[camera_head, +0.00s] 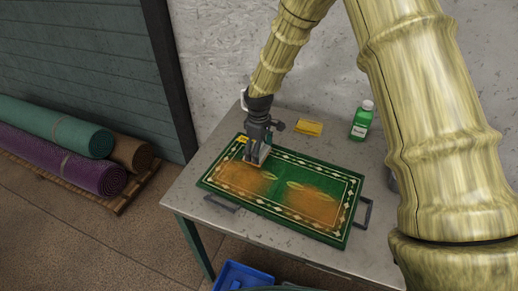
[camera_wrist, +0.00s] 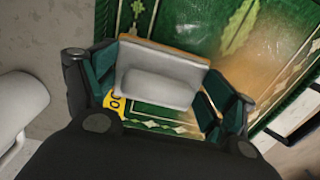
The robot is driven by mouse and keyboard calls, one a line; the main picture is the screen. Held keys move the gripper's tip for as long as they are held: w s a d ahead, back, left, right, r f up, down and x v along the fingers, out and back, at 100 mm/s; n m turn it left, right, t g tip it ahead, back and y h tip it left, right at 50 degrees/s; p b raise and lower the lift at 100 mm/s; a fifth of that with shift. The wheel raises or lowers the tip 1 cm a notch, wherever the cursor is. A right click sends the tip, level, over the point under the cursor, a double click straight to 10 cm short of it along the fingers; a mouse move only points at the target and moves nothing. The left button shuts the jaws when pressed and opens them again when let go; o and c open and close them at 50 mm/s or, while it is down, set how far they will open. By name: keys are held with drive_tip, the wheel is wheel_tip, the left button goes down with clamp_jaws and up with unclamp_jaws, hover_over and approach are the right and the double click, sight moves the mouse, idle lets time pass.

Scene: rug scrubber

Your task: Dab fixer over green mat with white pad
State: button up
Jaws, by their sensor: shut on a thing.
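The green mat (camera_head: 283,215) lies on the metal table, with a pale diamond border and orange-brown patches at its left and right. It also shows in the wrist view (camera_wrist: 190,30). My gripper (camera_head: 258,155) is over the mat's back left part. In the wrist view my gripper (camera_wrist: 158,95) is shut on the white pad (camera_wrist: 160,82), a pale block with a raised grip and a brownish lower edge. I cannot tell whether the pad touches the mat. A green bottle with a white cap (camera_head: 362,122), its label too small to read, stands upright at the table's back right.
A yellow card (camera_head: 309,127) lies at the back of the table (camera_head: 190,196). A yellow label (camera_wrist: 118,102) shows by the pad. Dark handles flank the mat. A blue crate (camera_head: 240,277) is below the front edge. Rolled mats (camera_head: 60,128) lie on a pallet at left.

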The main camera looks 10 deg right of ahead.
idle(0.3)
drive_tip(key=shift+r+p, duration=1.6)
drive_tip(key=shift+r, duration=0.65)
drive_tip(key=shift+f, duration=0.1)
